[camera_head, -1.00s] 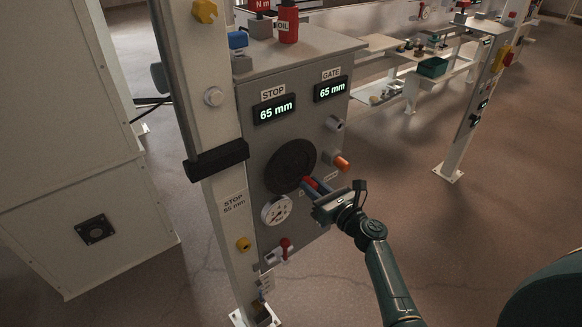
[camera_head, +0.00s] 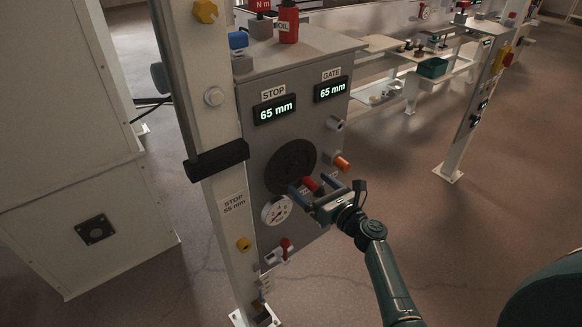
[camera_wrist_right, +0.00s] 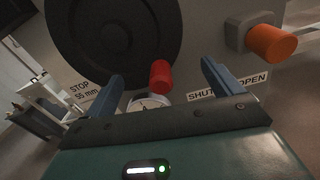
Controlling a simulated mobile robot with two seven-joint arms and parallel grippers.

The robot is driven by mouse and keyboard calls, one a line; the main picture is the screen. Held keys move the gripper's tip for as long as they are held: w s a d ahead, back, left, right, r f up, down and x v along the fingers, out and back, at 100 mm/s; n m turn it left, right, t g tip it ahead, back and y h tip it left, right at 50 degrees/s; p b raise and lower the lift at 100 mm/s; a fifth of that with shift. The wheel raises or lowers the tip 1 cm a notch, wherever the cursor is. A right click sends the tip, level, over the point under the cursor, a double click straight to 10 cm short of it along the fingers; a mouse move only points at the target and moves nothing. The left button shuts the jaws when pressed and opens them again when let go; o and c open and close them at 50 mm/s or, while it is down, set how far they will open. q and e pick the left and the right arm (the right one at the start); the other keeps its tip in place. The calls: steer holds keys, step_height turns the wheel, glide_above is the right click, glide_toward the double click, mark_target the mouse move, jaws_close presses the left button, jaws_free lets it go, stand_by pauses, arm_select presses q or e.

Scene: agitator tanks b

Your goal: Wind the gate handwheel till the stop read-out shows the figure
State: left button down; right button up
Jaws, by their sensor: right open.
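The black handwheel (camera_head: 289,165) is on the front of the grey cabinet. Its red knob (camera_head: 311,184) sits at the lower right of the wheel. My right gripper (camera_head: 315,188) is open around the red knob, a finger to either side. In the right wrist view the red knob (camera_wrist_right: 160,76) stands between the two spread blue fingers (camera_wrist_right: 163,92), with gaps on both sides. The stop read-out (camera_head: 275,109) shows 65 mm and the gate read-out (camera_head: 331,89) shows 65 mm. A label on the post (camera_head: 234,204) reads STOP 55 mm. My left gripper is out of view.
A round gauge (camera_head: 276,211) is below the wheel. An orange knob (camera_head: 342,163) sticks out right of it, and a small red lever (camera_head: 285,243) is lower down. A white post with a black clamp (camera_head: 217,161) stands left of the cabinet.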

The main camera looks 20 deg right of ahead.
steer(key=shift+s, duration=0.1)
steer(key=shift+p+v, duration=0.45)
steer(key=shift+v, duration=0.8)
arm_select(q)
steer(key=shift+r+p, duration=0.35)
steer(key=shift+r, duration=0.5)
arm_select(e)
steer(key=shift+v, duration=1.7)
